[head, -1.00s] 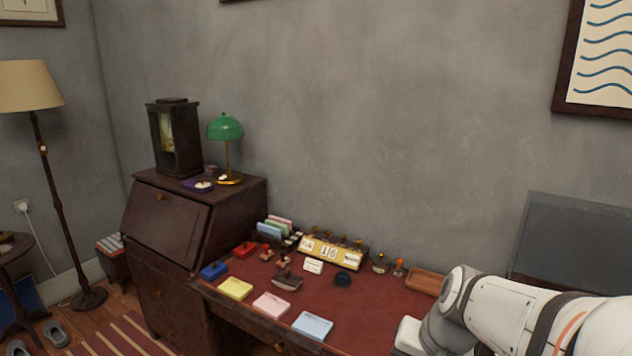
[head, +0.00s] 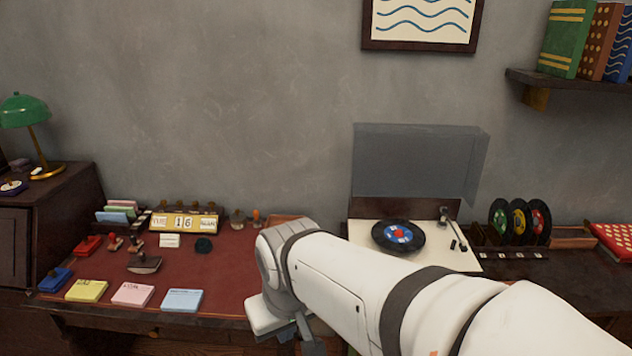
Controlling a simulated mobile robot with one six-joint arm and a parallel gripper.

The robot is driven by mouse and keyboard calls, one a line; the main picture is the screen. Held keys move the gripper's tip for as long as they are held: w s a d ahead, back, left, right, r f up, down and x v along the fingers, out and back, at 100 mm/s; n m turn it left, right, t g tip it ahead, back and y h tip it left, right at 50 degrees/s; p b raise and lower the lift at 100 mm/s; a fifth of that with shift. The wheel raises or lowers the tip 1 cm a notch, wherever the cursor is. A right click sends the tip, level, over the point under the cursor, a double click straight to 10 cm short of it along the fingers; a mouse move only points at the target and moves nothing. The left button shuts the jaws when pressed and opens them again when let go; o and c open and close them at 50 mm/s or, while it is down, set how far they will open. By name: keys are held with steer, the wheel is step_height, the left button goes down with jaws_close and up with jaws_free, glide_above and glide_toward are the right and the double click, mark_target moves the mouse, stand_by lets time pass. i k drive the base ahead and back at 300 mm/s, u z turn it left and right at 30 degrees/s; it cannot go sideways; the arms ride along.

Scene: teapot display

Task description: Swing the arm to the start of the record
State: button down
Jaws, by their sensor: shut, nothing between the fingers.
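The record player (head: 366,262) stands right of centre, with a pale deck and its clear grey lid (head: 420,160) raised. A black record (head: 378,241) with a blue and red label lies on it. The record player's arm (head: 453,228) is at the right of the deck, beside the record and apart from it. It runs from a pivot at the back right toward the front. My own white arm crosses in front of the deck's lower part and hides its front left.
Several records (head: 519,221) stand in a rack right of the player, near a red box (head: 613,240). A bookshelf (head: 570,82) hangs at upper right.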

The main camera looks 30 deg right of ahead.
mark_target(444, 211)
steer(key=z, duration=1.75)
steer(key=k, duration=0.6)
steer(key=z, duration=0.5)
steer(key=i, duration=1.1)
steer(key=u, duration=0.05)
